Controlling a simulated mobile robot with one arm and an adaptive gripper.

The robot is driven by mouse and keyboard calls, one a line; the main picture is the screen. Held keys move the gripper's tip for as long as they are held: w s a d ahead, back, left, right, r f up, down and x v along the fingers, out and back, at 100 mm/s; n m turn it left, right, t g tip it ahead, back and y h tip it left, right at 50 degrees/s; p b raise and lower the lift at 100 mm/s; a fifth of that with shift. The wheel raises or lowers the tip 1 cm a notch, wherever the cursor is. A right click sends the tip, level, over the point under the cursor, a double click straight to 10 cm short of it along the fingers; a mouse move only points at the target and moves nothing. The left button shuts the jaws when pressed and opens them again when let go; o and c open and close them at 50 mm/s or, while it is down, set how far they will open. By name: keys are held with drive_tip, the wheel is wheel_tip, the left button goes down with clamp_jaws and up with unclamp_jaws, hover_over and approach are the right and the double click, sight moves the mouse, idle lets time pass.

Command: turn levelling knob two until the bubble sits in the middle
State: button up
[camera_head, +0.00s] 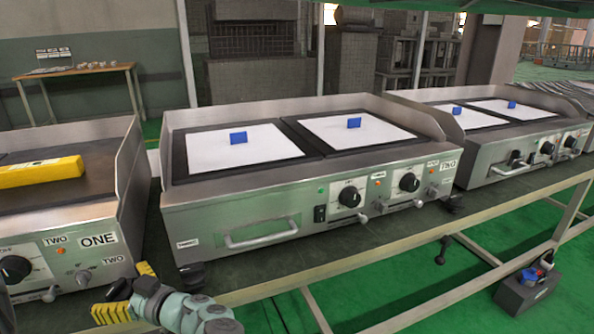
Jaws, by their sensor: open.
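The left griddle (62,221), labelled ONE, carries a yellow spirit level (41,172) lying flat on its dark plate. The level's left end is cut off by the picture edge, and I cannot make out its bubble. A TWO label (113,260) sits at the right of this griddle's front. Just below it a black knob (118,288) shows at the front right corner, which I take as levelling knob two. My gripper (124,291) is open, its yellow-padded fingers on either side of this knob. I cannot tell whether they touch it.
A middle griddle (245,214) with white sheets and blue pieces stands close to the right. Its black foot (192,275) is near my gripper. Another griddle (500,150) stands further right. A dark box (526,292) sits low at the right.

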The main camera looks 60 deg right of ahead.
drive_tip(key=shift+s+f+m+h, duration=0.1)
drive_tip(key=shift+m+h, duration=0.3)
drive_tip(key=shift+h, duration=0.2)
